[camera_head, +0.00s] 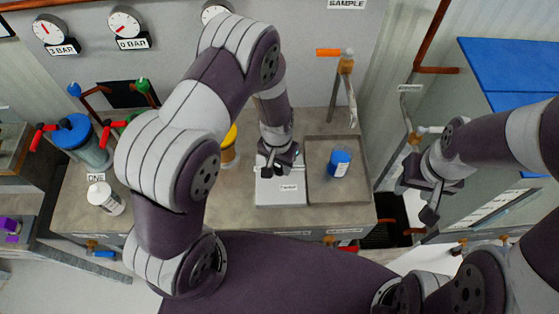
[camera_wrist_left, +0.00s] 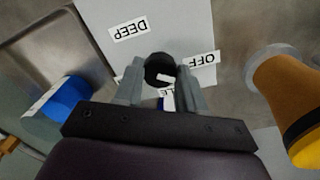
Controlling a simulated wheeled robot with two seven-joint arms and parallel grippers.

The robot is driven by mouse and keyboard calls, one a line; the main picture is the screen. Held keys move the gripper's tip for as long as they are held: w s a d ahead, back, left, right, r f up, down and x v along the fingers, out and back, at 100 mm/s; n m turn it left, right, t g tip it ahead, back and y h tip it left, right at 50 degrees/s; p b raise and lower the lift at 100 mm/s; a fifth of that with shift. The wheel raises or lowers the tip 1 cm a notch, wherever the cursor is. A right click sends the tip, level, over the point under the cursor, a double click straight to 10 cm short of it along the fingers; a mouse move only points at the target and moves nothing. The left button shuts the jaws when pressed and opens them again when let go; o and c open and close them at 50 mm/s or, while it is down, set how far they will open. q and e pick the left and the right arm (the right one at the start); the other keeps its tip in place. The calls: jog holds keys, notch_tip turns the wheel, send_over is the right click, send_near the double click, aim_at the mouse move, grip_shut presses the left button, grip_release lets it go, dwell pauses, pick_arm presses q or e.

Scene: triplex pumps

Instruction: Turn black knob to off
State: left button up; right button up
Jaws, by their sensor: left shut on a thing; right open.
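The black knob (camera_wrist_left: 160,68) sits on a light panel (camera_wrist_left: 185,25), which shows in the head view as a pale box (camera_head: 280,196) on the bench. Labels reading DEEP (camera_wrist_left: 128,29) and OFF (camera_wrist_left: 199,61) lie on either side of the knob; a third label is partly hidden by my fingers. A white mark shows on the knob, but I cannot tell which label it points to. My left gripper (camera_head: 274,166) is shut on the knob, with one finger on each side in the left wrist view (camera_wrist_left: 162,85). My right gripper (camera_head: 432,202) is open and empty at the right.
A white bottle (camera_head: 105,198) and a larger blue-lidded jar (camera_head: 82,142) stand further left.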

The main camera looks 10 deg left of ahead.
aim_at(277, 167)
pick_arm(q)
jog(key=shift+n+p, duration=0.65)
jog(key=shift+n, duration=1.15)
jog(key=o, duration=1.1)
jog(key=shift+c, duration=0.2)
notch_tip(277, 167, up, 13)
jog(key=shift+a+f+b, duration=0.15)
jog(key=shift+a+b, duration=0.1)
jog(key=shift+b, duration=0.2)
